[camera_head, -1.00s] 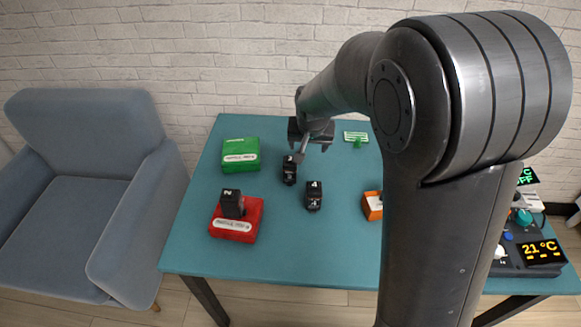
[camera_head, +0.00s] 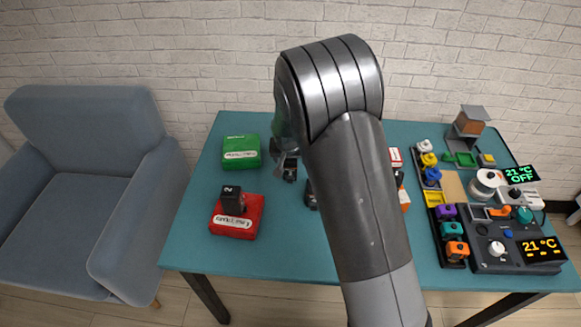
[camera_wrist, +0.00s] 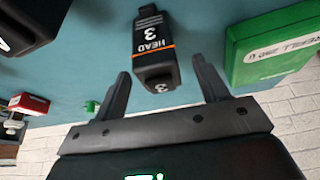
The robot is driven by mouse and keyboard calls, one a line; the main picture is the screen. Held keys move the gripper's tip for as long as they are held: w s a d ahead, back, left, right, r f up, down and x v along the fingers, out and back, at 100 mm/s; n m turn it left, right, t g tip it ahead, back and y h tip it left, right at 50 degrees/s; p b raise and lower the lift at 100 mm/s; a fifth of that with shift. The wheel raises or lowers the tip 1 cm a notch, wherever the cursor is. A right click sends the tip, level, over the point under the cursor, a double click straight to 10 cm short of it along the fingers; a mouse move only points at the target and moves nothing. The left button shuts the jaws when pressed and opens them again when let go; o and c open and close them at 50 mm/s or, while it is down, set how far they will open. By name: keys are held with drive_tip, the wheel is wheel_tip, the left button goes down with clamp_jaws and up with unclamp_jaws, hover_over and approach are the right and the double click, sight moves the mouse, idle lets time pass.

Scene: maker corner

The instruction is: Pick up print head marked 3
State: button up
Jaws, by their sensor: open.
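The black print head marked 3 (camera_wrist: 152,40) has an orange stripe and reads "HEAD 3" in the wrist view. My gripper (camera_wrist: 161,66) is open, its two fingers on either side of the head's near end, with gaps visible on both sides. In the head view, my gripper (camera_head: 284,157) is at print head 3 (camera_head: 290,173), partly covering it. Print head 4 (camera_head: 311,196) is mostly hidden behind my arm. A head marked 2 (camera_head: 232,198) sits on the red box (camera_head: 236,225).
A green box (camera_head: 241,152) stands left of my gripper; it is close to the right finger in the wrist view (camera_wrist: 265,48). My arm hides the table's middle. A rack of coloured parts (camera_head: 447,228) and a control unit (camera_head: 490,262) fill the table's right.

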drive_tip(key=x, duration=0.5)
drive_tip(key=shift+s, duration=0.25)
drive_tip(key=c, duration=1.2)
